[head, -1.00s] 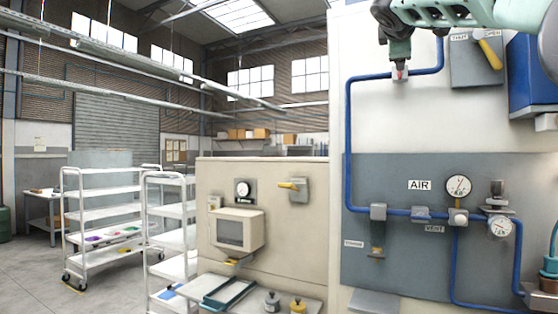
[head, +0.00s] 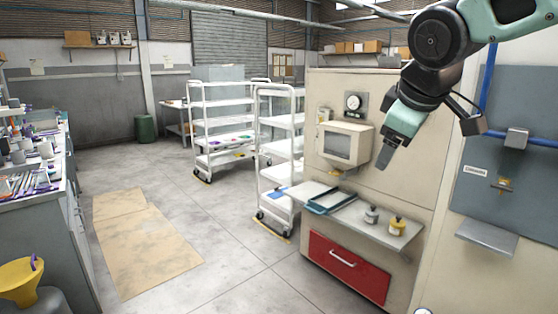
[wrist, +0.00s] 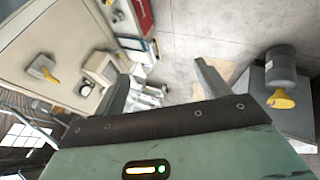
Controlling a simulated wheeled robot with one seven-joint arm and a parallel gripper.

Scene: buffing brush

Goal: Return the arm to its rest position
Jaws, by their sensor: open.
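My arm reaches in from the upper right of the head view, with my gripper (head: 385,158) hanging tilted down in front of the beige cabinet (head: 400,105). In the wrist view my gripper (wrist: 163,85) shows its two fingers spread apart. Nothing is visible between the fingers except the room beyond. The gripper appears clear of the surfaces around it.
A workbench (head: 45,215) lines the left.

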